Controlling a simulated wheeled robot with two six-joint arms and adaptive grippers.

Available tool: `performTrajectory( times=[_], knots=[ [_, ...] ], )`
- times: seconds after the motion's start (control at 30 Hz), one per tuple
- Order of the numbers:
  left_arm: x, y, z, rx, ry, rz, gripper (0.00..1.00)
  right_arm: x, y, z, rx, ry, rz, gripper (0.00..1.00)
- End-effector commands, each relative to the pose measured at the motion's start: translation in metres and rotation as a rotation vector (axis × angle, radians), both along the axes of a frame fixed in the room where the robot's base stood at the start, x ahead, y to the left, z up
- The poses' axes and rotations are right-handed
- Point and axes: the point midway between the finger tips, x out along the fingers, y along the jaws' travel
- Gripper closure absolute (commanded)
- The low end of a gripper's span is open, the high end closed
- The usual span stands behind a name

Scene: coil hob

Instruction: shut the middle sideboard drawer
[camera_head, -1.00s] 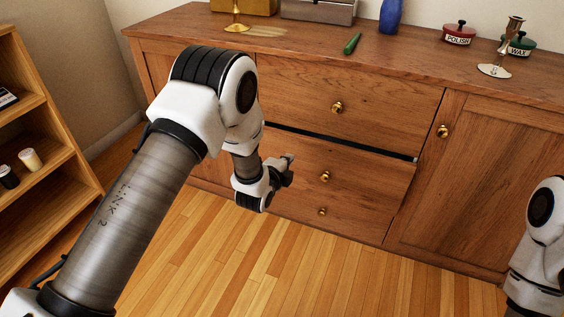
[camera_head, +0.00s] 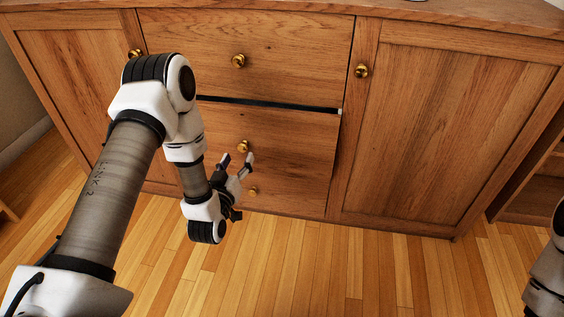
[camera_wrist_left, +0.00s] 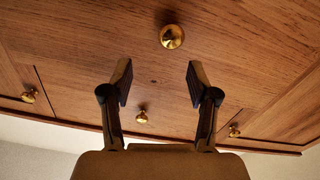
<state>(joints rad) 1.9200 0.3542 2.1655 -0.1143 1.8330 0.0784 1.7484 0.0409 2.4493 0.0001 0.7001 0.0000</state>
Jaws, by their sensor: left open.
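The middle drawer (camera_head: 290,145) of the wooden sideboard stands slightly out, with a dark gap along its top edge. Its round brass knob (camera_head: 243,147) shows at the drawer's centre. My left gripper (camera_head: 237,162) is open and empty, in front of the lower part of this drawer, its fingers pointing up towards the knob. In the left wrist view, the open fingers (camera_wrist_left: 157,84) face the drawer fronts, with a brass knob (camera_wrist_left: 171,37) beyond them, apart from both. My right gripper is out of view.
The top drawer (camera_head: 300,50) looks flush. The bottom drawer's small knob (camera_head: 252,191) is close to my left gripper. A cupboard door (camera_head: 450,130) with a brass knob (camera_head: 361,71) stands to the right. The wooden floor (camera_head: 330,270) in front is clear.

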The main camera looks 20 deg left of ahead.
Motion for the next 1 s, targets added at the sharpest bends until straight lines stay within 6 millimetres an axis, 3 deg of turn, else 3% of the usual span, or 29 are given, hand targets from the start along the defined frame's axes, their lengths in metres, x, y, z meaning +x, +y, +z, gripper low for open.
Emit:
performTrajectory(
  times=[0.03,0.17,0.57,0.83,0.87,1.0],
  knots=[
    [-0.002,0.005,-0.017,-0.003,0.005,0.012,0.4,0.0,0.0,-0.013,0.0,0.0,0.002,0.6],
    [0.003,0.007,-0.018,-0.002,0.009,0.012,0.4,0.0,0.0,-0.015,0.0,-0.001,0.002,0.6],
    [0.068,0.022,-0.018,0.0,0.009,0.011,0.4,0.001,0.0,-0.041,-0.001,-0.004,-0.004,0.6],
    [0.073,0.023,-0.016,-0.001,0.012,0.011,0.4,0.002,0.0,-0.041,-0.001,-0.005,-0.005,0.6],
    [0.073,0.023,-0.016,-0.001,0.012,0.011,0.44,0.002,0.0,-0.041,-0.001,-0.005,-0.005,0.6],
    [0.073,0.023,-0.016,-0.001,0.012,0.011,0.93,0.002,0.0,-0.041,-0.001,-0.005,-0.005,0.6]
  ],
)
